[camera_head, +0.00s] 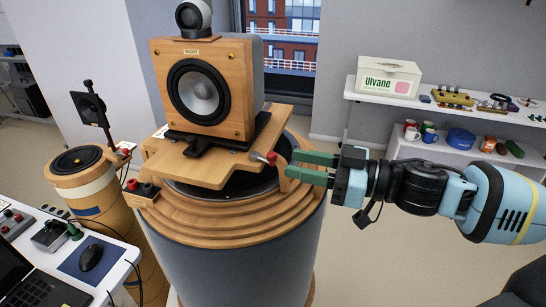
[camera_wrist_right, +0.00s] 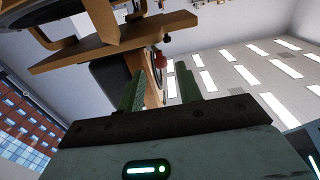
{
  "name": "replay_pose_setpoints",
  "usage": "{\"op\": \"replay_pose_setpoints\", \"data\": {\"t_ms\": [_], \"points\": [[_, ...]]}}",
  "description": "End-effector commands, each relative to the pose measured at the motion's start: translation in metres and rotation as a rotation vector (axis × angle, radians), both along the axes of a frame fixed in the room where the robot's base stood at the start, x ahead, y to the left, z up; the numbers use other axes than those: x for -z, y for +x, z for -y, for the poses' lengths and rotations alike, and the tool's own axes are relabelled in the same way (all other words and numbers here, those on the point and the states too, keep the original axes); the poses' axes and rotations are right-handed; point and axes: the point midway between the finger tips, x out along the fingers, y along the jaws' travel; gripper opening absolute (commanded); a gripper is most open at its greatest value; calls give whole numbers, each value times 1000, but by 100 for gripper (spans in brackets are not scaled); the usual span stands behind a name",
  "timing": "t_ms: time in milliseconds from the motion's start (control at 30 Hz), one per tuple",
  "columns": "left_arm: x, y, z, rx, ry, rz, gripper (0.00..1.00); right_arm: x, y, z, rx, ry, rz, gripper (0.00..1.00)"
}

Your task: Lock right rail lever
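The right rail lever (camera_head: 262,157), with a red tip, sits at the right edge of the wooden platform (camera_head: 205,165) under the speaker (camera_head: 208,88). My right gripper (camera_head: 291,164) reaches in from the right with green fingers apart, just to the right of the lever. No contact is clear. In the right wrist view the red lever tip (camera_wrist_right: 158,60) shows beyond and between the fingertips of the gripper (camera_wrist_right: 160,70). Nothing is held. Another red knob (camera_head: 132,184) is on the platform's left side. My left gripper is out of view.
The platform stands on a stepped round wooden pedestal (camera_head: 240,235). A smaller pedestal (camera_head: 85,185) with a dark disc is on the left, above a desk with a mouse (camera_head: 90,257). A shelf (camera_head: 440,105) with a box (camera_head: 388,77) and tools is behind my right arm.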

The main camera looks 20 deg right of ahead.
Motion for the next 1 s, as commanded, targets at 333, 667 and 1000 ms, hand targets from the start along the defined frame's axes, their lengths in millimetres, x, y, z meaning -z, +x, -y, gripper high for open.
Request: {"op": "replay_pose_setpoints", "data": {"t_ms": [333,667,1000], "points": [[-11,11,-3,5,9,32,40,-4,25,-36,-3,-1,7,35],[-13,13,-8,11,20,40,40,-1,35,-49,-2,-3,4,35],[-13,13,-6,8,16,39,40,-1,35,-49,-2,-3,3,18]]}}
